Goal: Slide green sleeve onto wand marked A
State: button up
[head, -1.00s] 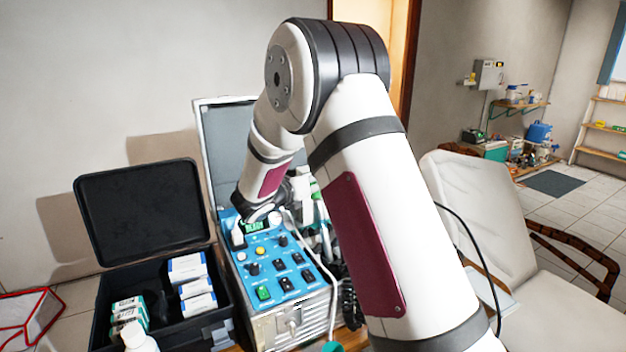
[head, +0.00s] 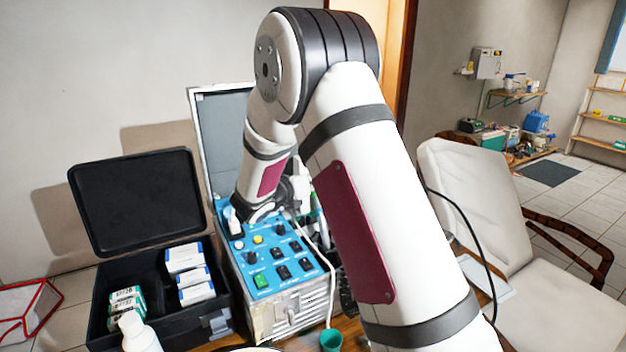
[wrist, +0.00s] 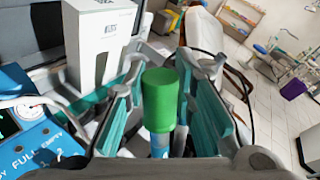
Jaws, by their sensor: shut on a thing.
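In the wrist view the green sleeve (wrist: 160,98) stands as a plain capped cylinder between the two teal-padded fingers of my gripper (wrist: 160,105), which is shut on it. A short blue and white piece (wrist: 159,145) shows just below the sleeve; I cannot tell whether it is part of a wand. In the head view my gripper (head: 268,208) is low over the back of the blue control panel (head: 262,262), and the sleeve is hidden there. No letter A is readable on any wand.
A white box (wrist: 100,40) stands close beyond the left finger in the wrist view. An open black case (head: 165,325) with small boxes is left of the panel. A teal cup (head: 331,340) stands in front. A pale chair (head: 480,200) is at right.

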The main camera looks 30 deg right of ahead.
jog(key=shift+f, duration=0.1)
jog(key=shift+s+f+b, duration=0.15)
jog(key=shift+s+f, duration=0.1)
jog(key=shift+f, duration=0.3)
jog(key=shift+s+f+b, duration=0.15)
jog(key=shift+s+f, duration=0.05)
jog(key=shift+f, duration=0.3)
jog(key=shift+f, duration=0.15)
jog(key=shift+s, duration=0.1)
jog(key=o, duration=0.7)
jog(key=shift+o, duration=0.2)
jog(key=shift+a, duration=0.1)
jog(key=v, duration=1.2)
